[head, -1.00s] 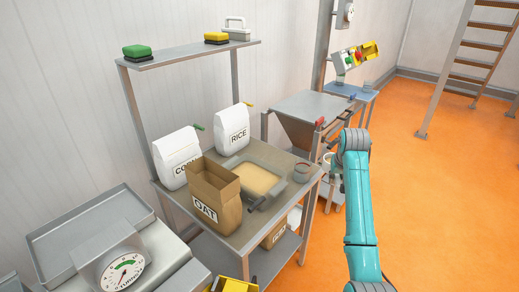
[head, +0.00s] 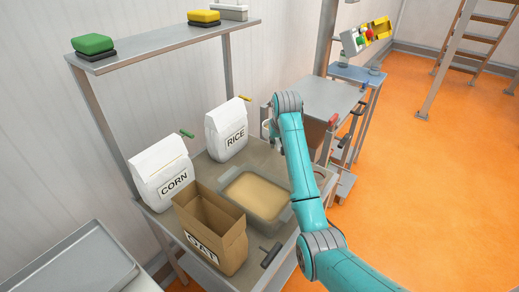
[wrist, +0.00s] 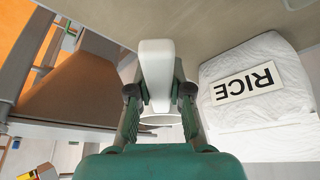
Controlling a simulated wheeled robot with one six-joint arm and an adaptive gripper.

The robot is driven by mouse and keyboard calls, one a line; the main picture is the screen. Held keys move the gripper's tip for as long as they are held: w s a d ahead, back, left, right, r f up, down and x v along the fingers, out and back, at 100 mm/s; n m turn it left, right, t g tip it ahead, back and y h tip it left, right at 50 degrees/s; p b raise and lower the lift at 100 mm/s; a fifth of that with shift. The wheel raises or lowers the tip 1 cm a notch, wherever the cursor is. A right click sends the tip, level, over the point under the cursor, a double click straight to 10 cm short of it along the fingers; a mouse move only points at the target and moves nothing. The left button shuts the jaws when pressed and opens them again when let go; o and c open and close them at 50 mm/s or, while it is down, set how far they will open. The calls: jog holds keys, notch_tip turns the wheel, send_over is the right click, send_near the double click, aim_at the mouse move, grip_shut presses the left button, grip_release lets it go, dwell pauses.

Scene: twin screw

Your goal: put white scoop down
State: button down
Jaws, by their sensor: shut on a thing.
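The white scoop (wrist: 157,62) is held between the two fingers of my gripper (wrist: 160,92) in the wrist view. Its pale handle end points toward the top of that picture, and a rounded white part shows between the fingers lower down. In the head view a small white piece, likely the scoop (head: 267,128), shows just left of my arm's far end, right of the rice bag (head: 227,130). My arm hides most of my gripper there. The rice bag also shows to the right of the scoop in the wrist view (wrist: 255,90), apart from it.
The table (head: 208,171) bears a corn bag (head: 160,165), an open brown oat bag (head: 222,225) and a tub of grain (head: 255,195). A dark-handled tool (head: 270,255) lies near its front edge. A grey hopper (head: 325,100) stands beyond. A shelf (head: 165,42) overhangs the back.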

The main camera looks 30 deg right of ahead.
aim_at(278, 149)
jog(key=shift+w+f, duration=0.15)
jog(key=shift+f, duration=0.2)
notch_tip(278, 149, down, 9)
jog(key=shift+f, duration=0.1)
jog(key=shift+f, duration=0.1)
jog(key=c, duration=1.1)
grip_release()
jog(key=v, duration=1.1)
jog(key=shift+a+r, duration=0.1)
jog(key=shift+r, duration=0.5)
